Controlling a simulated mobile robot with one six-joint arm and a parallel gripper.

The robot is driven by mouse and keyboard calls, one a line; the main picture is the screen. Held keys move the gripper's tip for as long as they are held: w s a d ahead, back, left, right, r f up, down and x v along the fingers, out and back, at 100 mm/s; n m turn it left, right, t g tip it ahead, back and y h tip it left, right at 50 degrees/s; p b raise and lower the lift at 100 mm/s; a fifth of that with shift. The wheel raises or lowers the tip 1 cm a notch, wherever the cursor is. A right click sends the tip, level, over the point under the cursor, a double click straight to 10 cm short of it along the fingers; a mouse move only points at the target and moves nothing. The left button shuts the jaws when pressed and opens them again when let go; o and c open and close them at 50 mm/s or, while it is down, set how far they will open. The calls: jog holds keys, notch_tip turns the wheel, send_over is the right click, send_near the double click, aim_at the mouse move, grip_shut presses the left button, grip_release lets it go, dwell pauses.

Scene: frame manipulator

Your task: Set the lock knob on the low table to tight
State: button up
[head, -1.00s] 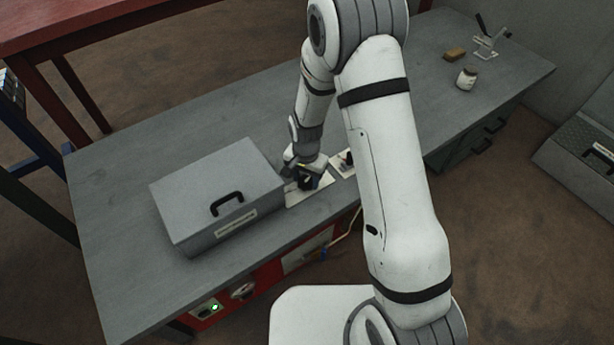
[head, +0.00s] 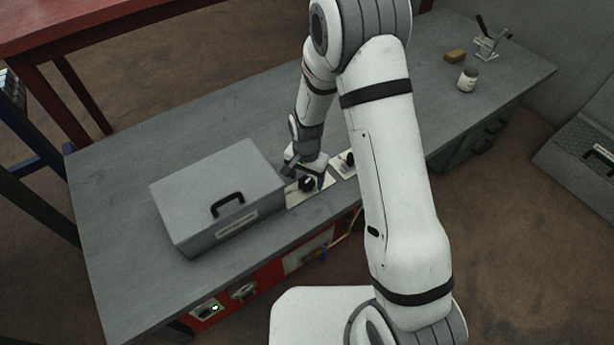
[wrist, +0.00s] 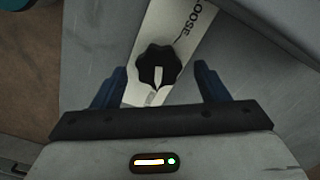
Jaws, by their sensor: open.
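The lock knob (wrist: 160,66) is black and lobed, with a white pointer line. It sits on a white plate (wrist: 188,30) on the low table. In the wrist view the pointer line points down the picture, towards my gripper's palm, and lines up with a pale mark below the knob. My gripper (wrist: 161,76) is open, one blue finger on each side of the knob with gaps visible. In the head view the knob (head: 306,184) shows just below my gripper (head: 312,172).
A grey lidded box (head: 190,195) with a black handle stands close left of the knob. A second white plate with a black fitting (head: 346,161) lies right of it, partly behind my arm. A jar (head: 467,80) and a brown block (head: 455,56) stand at the far right.

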notch_tip(320, 180, up, 7)
jog(key=shift+r+p, duration=0.1)
jog(key=shift+p, duration=0.75)
jog(key=shift+d+r, duration=0.1)
jog(key=shift+r, duration=0.15)
notch_tip(320, 180, up, 11)
jog(key=p, duration=0.5)
send_over(307, 181)
jog(key=s+d, duration=0.1)
jog(key=d, duration=0.2)
jog(key=s+d+r+n+t+p, duration=0.1)
jog(key=s+d+r+p, duration=0.3)
jog(key=r, duration=0.7)
jog(key=s+d+r+n+p, duration=0.2)
jog(key=s+d+r+p, duration=0.2)
jog(key=s+r+p, duration=0.3)
jog(key=s+d+r+n+t+p, duration=0.1)
jog(key=s+r+p, duration=0.4)
jog(key=r, duration=1)
jog(key=s+d+n, duration=0.1)
jog(key=s+d, duration=0.1)
jog(key=shift+s+d+r+t, duration=0.3)
jog(key=shift+d, duration=0.1)
